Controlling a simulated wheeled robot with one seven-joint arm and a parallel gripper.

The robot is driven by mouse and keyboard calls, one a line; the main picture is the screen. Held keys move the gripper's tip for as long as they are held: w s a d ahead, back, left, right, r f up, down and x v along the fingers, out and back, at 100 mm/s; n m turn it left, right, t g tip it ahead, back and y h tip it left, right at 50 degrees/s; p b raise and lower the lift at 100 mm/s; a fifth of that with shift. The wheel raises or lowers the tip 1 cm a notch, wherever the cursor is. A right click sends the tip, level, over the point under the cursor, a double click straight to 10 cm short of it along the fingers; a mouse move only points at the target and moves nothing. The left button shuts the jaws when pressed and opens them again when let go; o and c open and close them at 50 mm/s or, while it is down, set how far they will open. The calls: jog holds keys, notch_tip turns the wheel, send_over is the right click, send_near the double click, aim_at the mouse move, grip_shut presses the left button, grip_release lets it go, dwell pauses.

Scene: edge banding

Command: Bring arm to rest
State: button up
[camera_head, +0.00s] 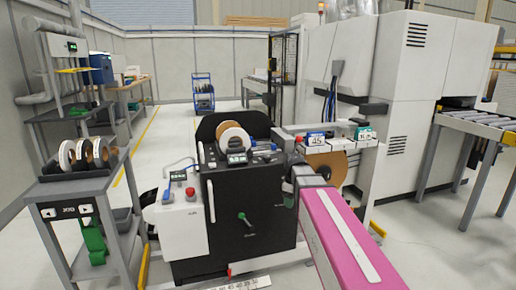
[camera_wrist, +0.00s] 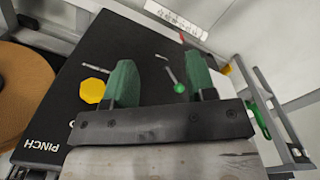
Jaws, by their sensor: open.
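My gripper (camera_wrist: 160,82) is open and empty, its two green fingers wide apart in the wrist view. It hangs over the black panel (camera_wrist: 62,108) of the edge banding machine, with nothing between the fingers. In the head view my pink arm reaches from the bottom right toward the machine's black cabinet (camera_head: 262,215), at its right side. The gripper is mostly hidden there behind the arm.
A yellow knob (camera_wrist: 92,90) and a green-tipped lever (camera_wrist: 179,88) are close to the fingers. A brown roll (camera_wrist: 22,95) is at the left. A cart with tape rolls (camera_head: 84,153) stands left. Open floor (camera_head: 440,235) lies right.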

jog(key=s+d+f+m, duration=0.2)
jog(key=s+f+m, duration=0.3)
jog(key=s+f, duration=0.2)
jog(key=s+d+f+m, duration=0.2)
jog(key=s+f+m, duration=0.4)
jog(key=f, duration=0.3)
jog(key=shift+s+d+f, duration=0.15)
jog(key=shift+s+d, duration=0.15)
jog(key=shift+s, duration=0.15)
dwell(0.7)
